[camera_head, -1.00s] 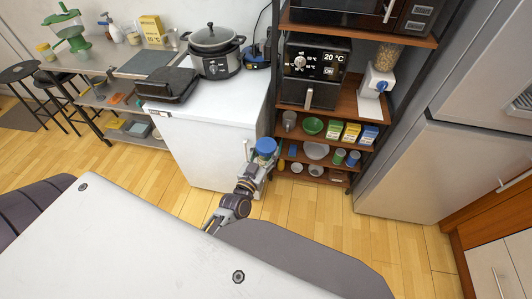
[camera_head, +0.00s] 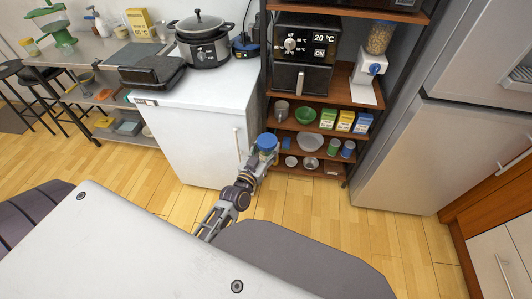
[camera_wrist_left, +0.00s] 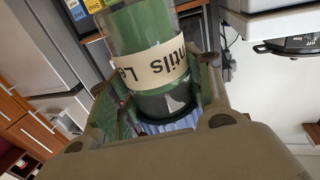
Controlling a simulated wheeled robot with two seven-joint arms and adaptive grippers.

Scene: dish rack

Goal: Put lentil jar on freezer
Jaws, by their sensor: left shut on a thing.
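The lentil jar (camera_head: 266,142) has a blue lid in the head view. In the left wrist view the jar (camera_wrist_left: 150,68) shows a green body and a cream label with part of "Lentils". My left gripper (camera_head: 263,154) is shut on the jar; its fingers lie on both sides of it in the wrist view. The freezer is the white box (camera_head: 202,143) with a handle on its front, left of the jar in the head view. The jar is in front of the freezer's right edge, apart from its top. My right gripper is not in view.
A black grill (camera_head: 152,75) and a slow cooker (camera_head: 202,45) stand on the freezer's left and back. The freezer top's front right is bare. A brown shelf rack (camera_head: 312,128) with bowls and boxes stands right of it, then a steel fridge (camera_head: 410,160).

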